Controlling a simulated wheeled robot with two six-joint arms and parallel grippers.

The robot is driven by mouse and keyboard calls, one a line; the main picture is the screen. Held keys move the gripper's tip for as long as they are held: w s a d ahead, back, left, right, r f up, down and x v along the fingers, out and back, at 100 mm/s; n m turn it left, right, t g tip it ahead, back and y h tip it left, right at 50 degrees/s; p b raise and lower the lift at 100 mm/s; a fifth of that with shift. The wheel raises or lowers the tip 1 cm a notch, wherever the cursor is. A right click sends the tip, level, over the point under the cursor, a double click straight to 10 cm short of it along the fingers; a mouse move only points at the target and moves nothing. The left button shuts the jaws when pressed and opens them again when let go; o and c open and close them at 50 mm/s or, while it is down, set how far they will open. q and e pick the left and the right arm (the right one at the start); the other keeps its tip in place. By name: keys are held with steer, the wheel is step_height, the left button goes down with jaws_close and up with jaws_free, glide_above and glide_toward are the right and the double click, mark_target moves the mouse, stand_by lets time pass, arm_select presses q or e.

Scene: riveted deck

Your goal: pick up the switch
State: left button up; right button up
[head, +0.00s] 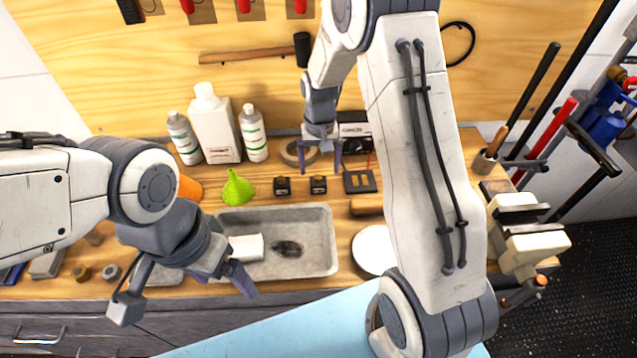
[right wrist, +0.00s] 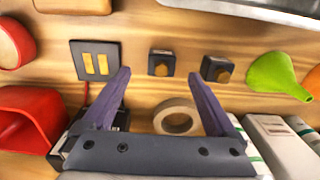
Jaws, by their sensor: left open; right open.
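The switch, which I take to be the dark square plate with two pale yellow rockers (head: 360,181), lies flat on the wooden bench. In the right wrist view the switch (right wrist: 96,61) is left of my right gripper's fingers. My right gripper (head: 320,165) is open and empty above the bench, to the left of the switch in the head view. Its fingers (right wrist: 160,76) point toward one of two small black blocks with brass knobs (right wrist: 162,63). My left gripper (head: 226,281) is open and empty over the front of the bench, left of the switch.
The other knobbed block (head: 282,186), a green funnel (head: 238,188) and a tape roll (right wrist: 177,117) are close by. A grey sink (head: 325,240) lies in front, with a white plate (head: 372,250) beside it. White bottles (head: 214,128) and a boxed device (head: 352,122) stand behind.

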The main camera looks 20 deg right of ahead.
mark_target(318, 176)
step_height(318, 176, down, 2)
steer(key=shift+f, duration=0.1)
steer(key=f, duration=0.1)
steer(key=f+p, duration=0.1)
steer(key=f, duration=0.1)
steer(key=f+p, duration=0.1)
steer(key=shift+w+f, duration=0.15)
steer(key=shift+w, duration=0.25)
steer(key=shift+f, duration=0.6)
jaws_close()
steer(key=shift+r, duration=0.15)
